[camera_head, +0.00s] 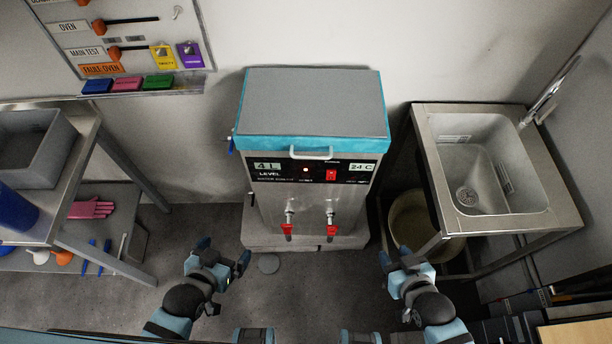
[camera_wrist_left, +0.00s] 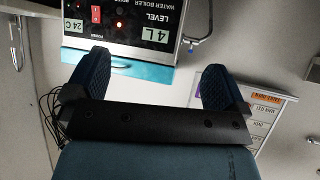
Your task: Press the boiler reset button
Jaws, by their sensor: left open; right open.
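The water boiler (camera_head: 312,115) stands against the back wall, grey-topped with a teal band. Its black front panel (camera_head: 270,174) shows "4 L", "LEVEL", "24 C", a red rocker switch (camera_head: 331,175) and a small lit light (camera_head: 306,170). I cannot make out a label reading reset. My left gripper (camera_head: 223,250) is open and empty, below and left of the boiler. My right gripper (camera_head: 394,255) is open and empty, below and right of it. Neither touches the boiler.
Two red-handled taps (camera_head: 287,230) stick out below the panel, and a handle (camera_head: 311,153) sits above it. A metal sink (camera_head: 480,165) stands right, with a bucket (camera_head: 410,225) beneath. A shelf table (camera_head: 75,160) stands left. The floor before the boiler is mostly clear.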

